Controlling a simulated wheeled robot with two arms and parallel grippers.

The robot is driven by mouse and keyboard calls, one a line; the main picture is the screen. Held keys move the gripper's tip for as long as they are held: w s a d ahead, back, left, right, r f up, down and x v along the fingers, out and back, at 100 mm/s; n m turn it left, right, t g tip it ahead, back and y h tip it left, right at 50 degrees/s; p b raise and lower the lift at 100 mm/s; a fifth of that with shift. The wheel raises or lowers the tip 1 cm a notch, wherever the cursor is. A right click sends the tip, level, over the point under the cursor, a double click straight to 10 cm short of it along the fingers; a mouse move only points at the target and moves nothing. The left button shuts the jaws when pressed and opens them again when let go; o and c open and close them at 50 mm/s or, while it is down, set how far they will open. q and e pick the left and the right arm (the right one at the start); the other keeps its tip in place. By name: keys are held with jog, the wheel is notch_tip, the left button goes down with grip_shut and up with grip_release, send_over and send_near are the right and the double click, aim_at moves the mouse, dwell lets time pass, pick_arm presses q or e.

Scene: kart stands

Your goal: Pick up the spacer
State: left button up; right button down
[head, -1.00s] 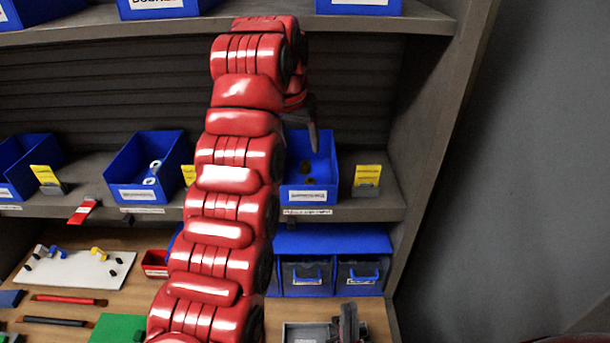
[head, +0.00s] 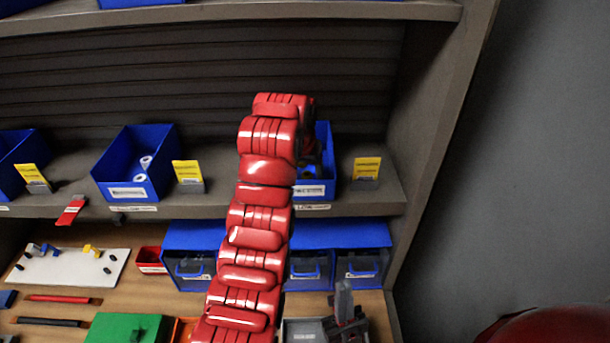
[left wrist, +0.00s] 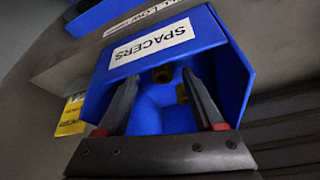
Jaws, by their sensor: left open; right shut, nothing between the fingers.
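The spacers are small dark and brownish-yellow pieces in a blue bin. The bin (left wrist: 232,78) has a white label reading SPACERS. In the head view this bin (head: 326,150) stands on the middle shelf, partly hidden by my left arm. I cannot tell whether a finger touches one. My right gripper is not in view.
Yellow cards (head: 366,168) stand beside the bins. Another blue bin (head: 133,170) holds white pieces at left. The upper shelf (head: 400,10) is above my left arm. Below are blue drawers (head: 361,266) and a bench with a white board (head: 67,266).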

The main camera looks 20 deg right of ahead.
pick_arm(q)
jog(key=shift+w+d+f, duration=0.15)
jog(key=shift+w+f, duration=0.7)
jog(key=shift+f, duration=0.3)
jog(key=shift+s+r, duration=0.2)
jog(key=shift+s, duration=0.1)
jog(key=shift+s+r, duration=0.15)
jog(key=shift+s, duration=0.1)
jog(key=shift+c, duration=1.3)
jog(key=shift+s, duration=0.1)
jog(key=shift+c, duration=1.2)
jog(key=shift+w, duration=0.3)
grip_shut()
jog(key=shift+s, duration=0.1)
